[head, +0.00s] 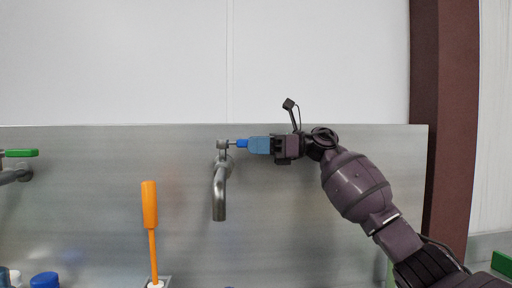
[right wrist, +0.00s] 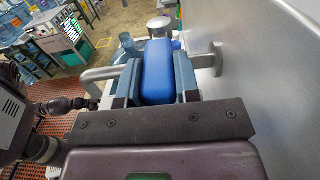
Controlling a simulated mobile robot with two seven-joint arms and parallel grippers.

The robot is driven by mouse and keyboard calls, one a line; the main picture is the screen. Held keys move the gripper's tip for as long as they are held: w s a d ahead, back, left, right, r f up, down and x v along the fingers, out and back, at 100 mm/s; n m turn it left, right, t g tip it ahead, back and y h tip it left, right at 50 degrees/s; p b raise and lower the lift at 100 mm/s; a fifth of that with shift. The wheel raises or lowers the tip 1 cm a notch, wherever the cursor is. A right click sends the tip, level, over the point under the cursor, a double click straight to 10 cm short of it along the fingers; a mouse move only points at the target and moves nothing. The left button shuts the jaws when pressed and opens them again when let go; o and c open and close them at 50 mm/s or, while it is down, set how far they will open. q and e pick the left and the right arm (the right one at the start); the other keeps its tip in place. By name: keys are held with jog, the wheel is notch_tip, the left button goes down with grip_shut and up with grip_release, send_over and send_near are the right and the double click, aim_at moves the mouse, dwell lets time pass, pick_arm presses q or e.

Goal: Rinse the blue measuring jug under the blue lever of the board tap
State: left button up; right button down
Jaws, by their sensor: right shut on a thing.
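The board tap (head: 219,192) sticks out from the grey metal board, its spout bent downward. Its blue lever (head: 242,143) points right from the top of the tap. My right gripper (head: 258,145) is shut on the lever from the right. In the right wrist view the blue lever (right wrist: 157,70) sits between the two fingers, with the grey tap pipe behind it. A blue rounded top (head: 44,280) shows at the bottom left edge of the head view; I cannot tell whether it is the measuring jug. My left gripper is not in view.
Another tap with a green lever (head: 21,153) is at the far left. An orange-handled tool (head: 149,205) stands upright left of the board tap. The grey board (head: 330,235) is bare below my right gripper. A brown post (head: 445,90) rises at the right.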

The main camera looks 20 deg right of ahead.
jog(key=c, duration=0.8)
grip_release()
jog(key=shift+w, duration=0.1)
jog(key=shift+c, duration=0.2)
jog(key=v, duration=1.1)
